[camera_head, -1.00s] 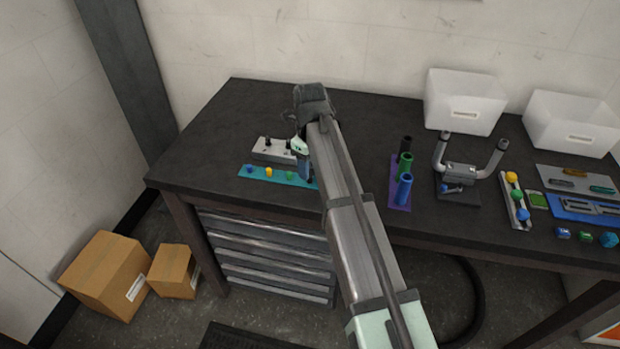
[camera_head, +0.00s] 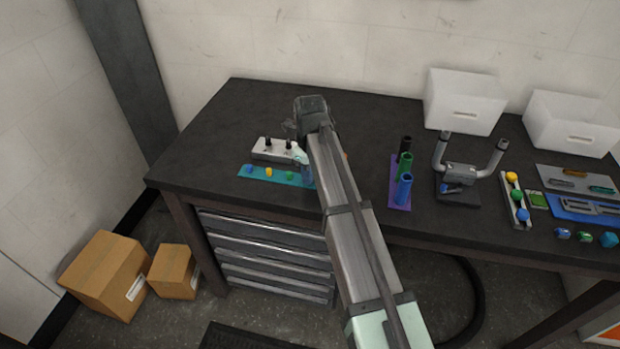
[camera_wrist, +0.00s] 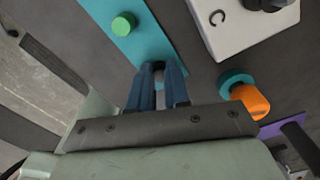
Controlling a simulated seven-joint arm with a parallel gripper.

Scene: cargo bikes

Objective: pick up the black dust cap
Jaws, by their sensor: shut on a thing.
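My gripper (camera_wrist: 158,76) points down at the end of the teal strip (camera_wrist: 119,40), its blue fingers close together. Between the fingertips is a small dark piece, the black dust cap (camera_wrist: 158,67), mostly hidden by the fingers. It is at the strip's end, past the green cap (camera_wrist: 123,25); I cannot tell whether it is clear of the strip. In the head view my arm covers that end of the strip (camera_head: 258,176), and the black cap is hidden there.
Blue (camera_head: 249,168), yellow (camera_head: 268,172) and green caps stand on the strip. Behind it is a pale block (camera_head: 271,156) with black stems. An orange knob (camera_wrist: 251,101) on a teal disc lies right of the fingers. Upright tubes (camera_head: 404,188) stand on a purple strip further right.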

